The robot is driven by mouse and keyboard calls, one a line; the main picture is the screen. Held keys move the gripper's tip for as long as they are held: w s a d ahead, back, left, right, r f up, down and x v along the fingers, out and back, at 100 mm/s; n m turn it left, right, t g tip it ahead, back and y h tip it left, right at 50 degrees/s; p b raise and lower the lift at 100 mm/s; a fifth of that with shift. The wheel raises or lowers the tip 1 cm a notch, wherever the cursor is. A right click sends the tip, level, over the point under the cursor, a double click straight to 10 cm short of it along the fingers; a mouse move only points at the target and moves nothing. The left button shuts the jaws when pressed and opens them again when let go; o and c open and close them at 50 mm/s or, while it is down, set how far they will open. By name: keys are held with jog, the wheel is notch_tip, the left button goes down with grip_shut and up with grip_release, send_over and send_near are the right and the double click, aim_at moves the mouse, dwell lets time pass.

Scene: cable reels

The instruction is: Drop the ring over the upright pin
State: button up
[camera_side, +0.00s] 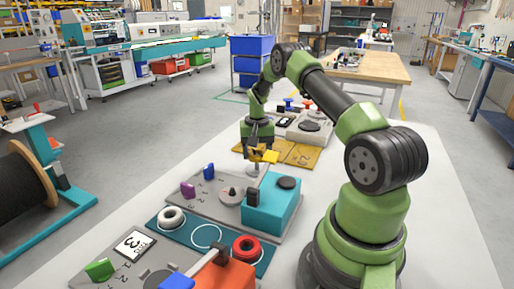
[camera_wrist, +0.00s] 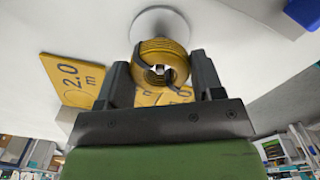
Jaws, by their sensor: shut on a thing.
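My gripper (camera_side: 262,148) is shut on a yellow ring (camera_side: 269,156), low over the table. In the wrist view, my gripper (camera_wrist: 162,85) has its two dark fingers on either side of the yellow ring (camera_wrist: 165,50), and the hole faces the camera. A pale round base (camera_wrist: 160,22) lies just beyond the ring, partly covered by it. A pale stand (camera_side: 256,169) shows just below the ring in the side view. The upright pin itself is hard to make out; a small pale patch shows in the ring's hole. I cannot tell whether the ring is around the pin.
Yellow marked plates (camera_side: 300,152) lie beside the gripper and show in the wrist view (camera_wrist: 72,82). The white table is clear at left.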

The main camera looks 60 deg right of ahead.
jog(key=shift+f, duration=1.7)
jog(key=o, duration=1.1)
notch_tip(320, 180, up, 8)
jog(key=shift+f, duration=0.1)
